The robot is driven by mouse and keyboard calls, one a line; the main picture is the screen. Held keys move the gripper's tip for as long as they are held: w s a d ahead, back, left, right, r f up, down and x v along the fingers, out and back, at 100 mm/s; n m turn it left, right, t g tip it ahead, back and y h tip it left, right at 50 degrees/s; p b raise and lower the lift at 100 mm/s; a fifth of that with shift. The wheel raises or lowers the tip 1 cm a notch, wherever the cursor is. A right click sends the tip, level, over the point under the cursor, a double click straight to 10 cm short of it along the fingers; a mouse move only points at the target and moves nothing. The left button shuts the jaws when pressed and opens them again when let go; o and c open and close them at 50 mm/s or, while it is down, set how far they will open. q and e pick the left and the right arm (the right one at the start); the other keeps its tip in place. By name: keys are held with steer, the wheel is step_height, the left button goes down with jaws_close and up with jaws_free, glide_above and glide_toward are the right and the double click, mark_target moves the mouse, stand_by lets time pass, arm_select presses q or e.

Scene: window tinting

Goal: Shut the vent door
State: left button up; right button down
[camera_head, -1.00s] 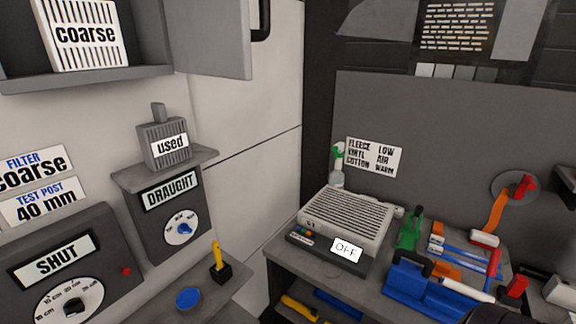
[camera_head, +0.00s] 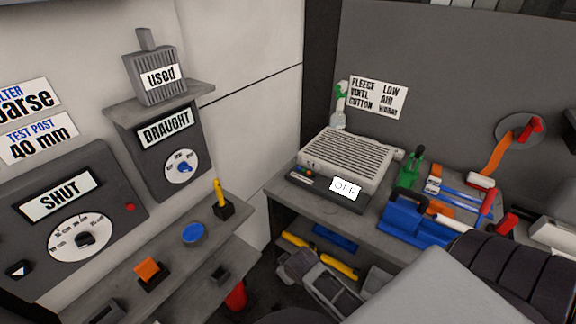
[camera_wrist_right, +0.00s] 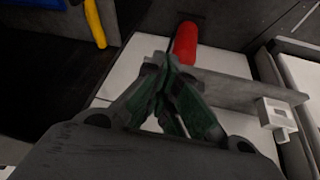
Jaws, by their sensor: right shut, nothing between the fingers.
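No vent door can be made out for certain in the current views. A grey panel with a "SHUT" sign (camera_head: 62,197) and a dial (camera_head: 82,239) is on the left wall in the head view. The "DRAUGHT" box (camera_head: 167,150) with its own dial is to its right, under a shelf holding a grey filter marked "used" (camera_head: 160,77). My right gripper (camera_wrist_right: 172,66) is shut and empty in the wrist view, with its tips close to a red cylinder (camera_wrist_right: 186,42); contact cannot be told. My left gripper is not in view.
The left bench holds an orange block (camera_head: 147,269), a blue disc (camera_head: 193,234) and a yellow-handled tool (camera_head: 218,195). The right bench holds a grilled unit marked "OFF" (camera_head: 347,155) and a blue tool caddy (camera_head: 415,222). My arm fills the lower right.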

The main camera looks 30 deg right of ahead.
steer(key=w+d+r+n+t, duration=0.1)
steer(key=w+d+r+t, duration=0.15)
steer(key=w+r, duration=0.65)
steer(key=w+d+r+n+t, duration=0.1)
steer(key=w+r+t, duration=0.4)
steer(key=r, duration=0.6)
steer(key=w+d+r+n+t+y, duration=0.1)
steer(key=w+r+n+t+y, duration=0.35)
steer(key=r, duration=1.35)
steer(key=w+d+r+n+t+y, duration=0.1)
steer(key=w+r+n+t, duration=0.65)
steer(key=r, duration=1.05)
steer(key=s+r+n+g+y, duration=0.4)
steer(key=r+n+g+y, duration=0.4)
steer(key=r+n+y, duration=0.3)
steer(key=s+r+n+g+y, duration=0.4)
steer(key=r+n+g+y, duration=0.5)
steer(key=r+n, duration=0.45)
steer(key=s+d+r+n+g+h, duration=0.3)
steer(key=s+d+n, duration=0.2)
steer(key=s, duration=0.3)
steer(key=s+d+r+n+g+h, duration=0.4)
steer(key=s+d+n, duration=0.1)
steer(key=s+n, duration=0.3)
steer(key=shift+s+b, duration=0.4)
steer(key=shift+s, duration=0.2)
steer(key=shift+g, duration=0.25)
